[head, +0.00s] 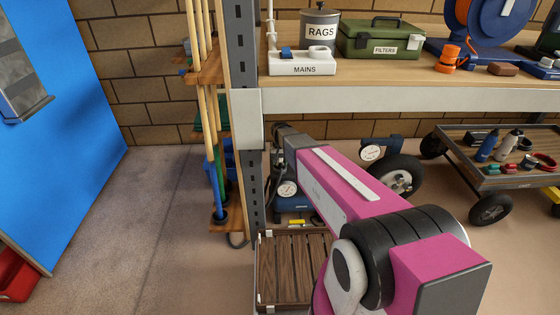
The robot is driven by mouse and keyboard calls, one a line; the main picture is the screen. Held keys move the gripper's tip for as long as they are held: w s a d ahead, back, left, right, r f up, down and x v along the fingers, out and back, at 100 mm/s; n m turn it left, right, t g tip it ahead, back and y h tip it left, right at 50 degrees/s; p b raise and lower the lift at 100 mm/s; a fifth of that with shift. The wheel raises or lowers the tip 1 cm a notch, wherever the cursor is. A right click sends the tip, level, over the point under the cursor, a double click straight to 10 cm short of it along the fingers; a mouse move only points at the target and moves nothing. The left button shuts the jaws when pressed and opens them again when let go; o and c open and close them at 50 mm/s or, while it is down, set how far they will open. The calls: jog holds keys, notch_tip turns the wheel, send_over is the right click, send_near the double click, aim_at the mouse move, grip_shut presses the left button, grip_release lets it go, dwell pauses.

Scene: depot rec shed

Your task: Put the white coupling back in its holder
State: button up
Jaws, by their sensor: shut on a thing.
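I cannot make out the white coupling or its holder for certain. My pink arm reaches from the lower right up and away, under the front edge of the bench. Its far end is a dark grey part beside the grey upright post. My gripper's fingers do not show, so what they hold is hidden. A white fitting labelled MAINS (303,67), with a blue part and a white pipe, stands on the bench top (375,71) at the left. An orange fitting (447,58) stands further right on the bench.
The grey post (244,60) and bench edge (400,103) are close to my arm. A RAGS tin (320,28) and green FILTERS box (382,38) stand on the bench. A slatted wooden crate (292,275) lies below. A wheeled cart (505,180) stands right.

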jog(key=shift+f, duration=0.55)
jog(key=o, duration=1.1)
jog(key=shift+c, duration=0.2)
jog(key=shift+r, duration=0.15)
